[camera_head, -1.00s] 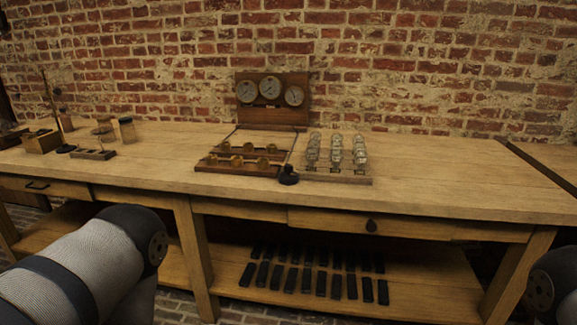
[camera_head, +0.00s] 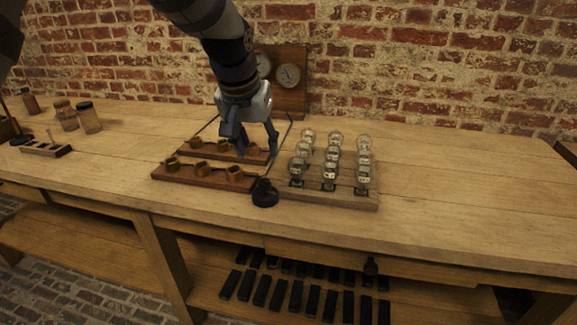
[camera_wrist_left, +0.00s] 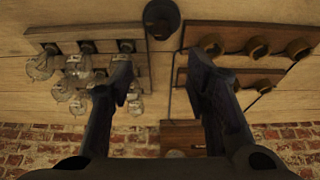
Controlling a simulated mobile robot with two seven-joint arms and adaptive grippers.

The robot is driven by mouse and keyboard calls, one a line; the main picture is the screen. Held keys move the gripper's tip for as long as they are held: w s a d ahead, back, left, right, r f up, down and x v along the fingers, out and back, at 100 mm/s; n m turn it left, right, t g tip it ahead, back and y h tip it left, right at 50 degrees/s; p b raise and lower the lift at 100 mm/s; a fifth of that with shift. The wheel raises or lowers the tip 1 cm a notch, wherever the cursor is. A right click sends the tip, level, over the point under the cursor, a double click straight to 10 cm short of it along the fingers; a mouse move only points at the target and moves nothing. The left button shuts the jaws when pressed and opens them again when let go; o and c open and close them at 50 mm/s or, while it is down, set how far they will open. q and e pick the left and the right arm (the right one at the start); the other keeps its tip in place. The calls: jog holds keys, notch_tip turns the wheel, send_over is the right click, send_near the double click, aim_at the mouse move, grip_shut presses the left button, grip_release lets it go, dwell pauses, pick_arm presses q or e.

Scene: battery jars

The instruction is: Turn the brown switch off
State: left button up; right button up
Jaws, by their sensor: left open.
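A dark round switch-like piece (camera_head: 265,193) with an upright knob stands near the front edge of the table, between the wooden holder strips and the bulb board. Its colour looks near black, and its on or off position cannot be told. It also shows at the top of the left wrist view (camera_wrist_left: 161,18). My left gripper (camera_head: 253,142) is open and empty, pointing down above the table behind the dark piece. In the left wrist view its fingers (camera_wrist_left: 161,75) are spread apart, with the dark piece beyond the tips. My right gripper is not in view.
Two wooden strips with brass holders (camera_head: 205,178) lie left of the dark piece. The board of glass bulbs (camera_head: 330,198) stands close on its right. A gauge panel (camera_head: 291,78) stands behind, partly hidden by my arm. The table's right side (camera_head: 460,195) is clear.

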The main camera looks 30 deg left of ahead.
pick_arm(q)
send_near(264, 181)
jog(key=f, duration=0.1)
jog(key=b+x, duration=0.1)
jog(key=x, duration=0.7)
jog(key=shift+w+r, duration=0.1)
jog(key=shift+w, duration=0.05)
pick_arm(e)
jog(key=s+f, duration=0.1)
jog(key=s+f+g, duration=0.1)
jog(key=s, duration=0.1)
pick_arm(q)
grip_shut()
